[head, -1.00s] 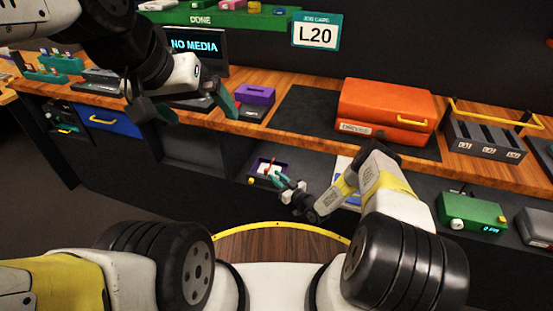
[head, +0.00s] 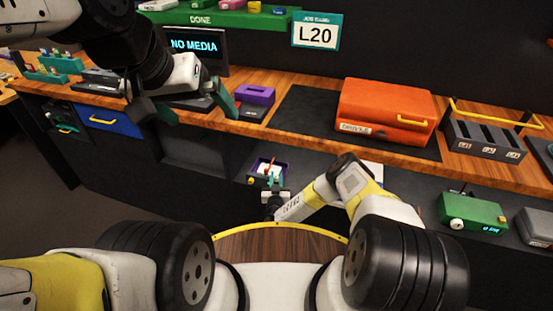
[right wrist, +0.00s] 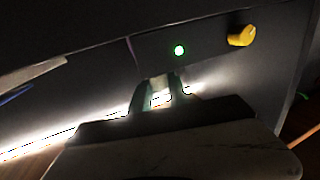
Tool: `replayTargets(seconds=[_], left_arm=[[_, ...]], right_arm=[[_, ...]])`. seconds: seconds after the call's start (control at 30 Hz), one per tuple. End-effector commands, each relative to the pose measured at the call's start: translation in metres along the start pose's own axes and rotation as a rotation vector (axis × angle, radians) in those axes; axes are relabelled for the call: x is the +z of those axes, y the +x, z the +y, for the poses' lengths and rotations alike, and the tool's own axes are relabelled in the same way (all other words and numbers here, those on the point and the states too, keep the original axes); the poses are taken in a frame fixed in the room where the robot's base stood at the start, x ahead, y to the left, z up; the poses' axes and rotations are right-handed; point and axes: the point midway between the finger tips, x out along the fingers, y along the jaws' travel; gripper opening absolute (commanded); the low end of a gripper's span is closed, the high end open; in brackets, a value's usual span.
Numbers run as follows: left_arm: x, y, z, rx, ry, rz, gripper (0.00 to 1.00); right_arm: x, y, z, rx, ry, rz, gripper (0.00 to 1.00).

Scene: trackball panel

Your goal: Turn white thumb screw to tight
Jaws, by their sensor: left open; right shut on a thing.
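My right gripper (head: 272,184) is at the front of the small purple-edged unit (head: 256,163) below the worktop. In the right wrist view its fingers (right wrist: 160,91) are shut on a small whitish piece, which looks like the white thumb screw (right wrist: 160,87). The fingers hide most of it, so how far it is turned cannot be seen. A green light (right wrist: 179,50) glows on the dark panel just above the fingers. A yellow knob (right wrist: 240,37) sits to the right. My left gripper (head: 190,108) is open and empty in front of the worktop.
An orange case (head: 385,108) lies on the black mat. A green box (head: 474,212) with a white knob stands on the lower shelf at right. A purple box (head: 255,95) and a screen reading NO MEDIA (head: 194,46) are behind my left gripper.

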Motion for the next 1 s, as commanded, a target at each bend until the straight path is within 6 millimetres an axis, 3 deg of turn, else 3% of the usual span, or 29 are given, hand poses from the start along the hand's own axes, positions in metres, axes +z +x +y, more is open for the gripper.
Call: replayTargets(seconds=[0.5,1.0], left_arm=[[0.0,0.0,0.0,0.0,0.0,0.0,1.0],[0.0,0.0,0.0,0.0,0.0,0.0,1.0]], right_arm=[[-0.0003,-0.0001,-0.0005,0.337,0.0,0.002,0.0],[-0.0005,0.0003,0.0006,0.4,0.001,0.002,0.0]])
